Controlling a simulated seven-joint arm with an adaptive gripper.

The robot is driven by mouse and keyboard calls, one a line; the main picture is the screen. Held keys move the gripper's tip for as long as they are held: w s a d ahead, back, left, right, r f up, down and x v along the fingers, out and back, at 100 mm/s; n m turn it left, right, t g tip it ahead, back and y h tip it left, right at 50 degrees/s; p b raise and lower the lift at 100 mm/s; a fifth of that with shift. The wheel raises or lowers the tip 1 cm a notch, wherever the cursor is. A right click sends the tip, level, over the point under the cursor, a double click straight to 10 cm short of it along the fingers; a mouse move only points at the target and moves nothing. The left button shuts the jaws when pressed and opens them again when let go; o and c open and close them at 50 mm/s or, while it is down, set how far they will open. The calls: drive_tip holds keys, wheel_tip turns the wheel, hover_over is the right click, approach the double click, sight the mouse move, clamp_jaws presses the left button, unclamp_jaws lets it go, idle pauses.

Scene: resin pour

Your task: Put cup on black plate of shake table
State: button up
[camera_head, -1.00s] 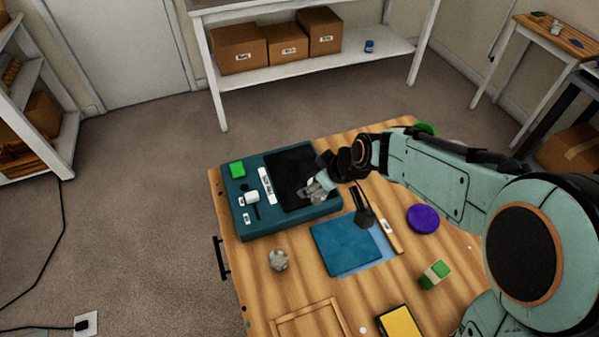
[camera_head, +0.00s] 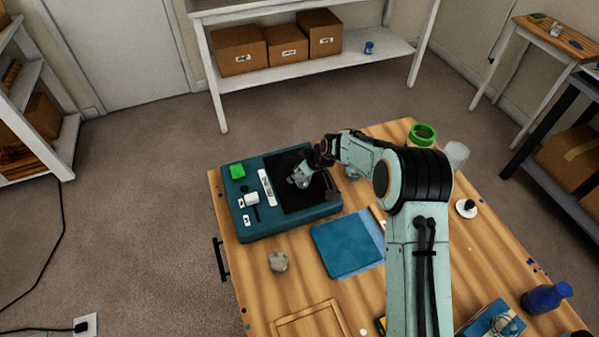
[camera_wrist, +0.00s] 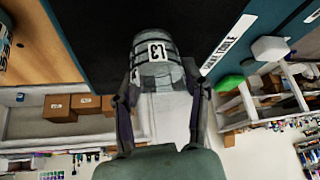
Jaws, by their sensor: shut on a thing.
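The shake table (camera_head: 240,222) is a teal box with a black plate (camera_head: 284,165) on top and a white "SHAKE TABLE" label at the plate's left edge. My gripper (camera_wrist: 163,80) is shut on a clear cup (camera_wrist: 155,52) with dark bands and a small white number tag. In the head view, my gripper (camera_head: 302,178) and the cup (camera_head: 297,182) are over the middle of the black plate. I cannot tell whether the cup touches the plate. The plate also fills much of the wrist view (camera_wrist: 95,35).
A green-rimmed container (camera_head: 423,134) and a pale cup (camera_head: 456,155) stand at the right.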

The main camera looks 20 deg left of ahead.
drive_tip(key=shift+f, duration=0.15)
drive_tip(key=o, duration=1.1)
drive_tip(key=shift+r, duration=0.2)
drive_tip(key=v, duration=1.2)
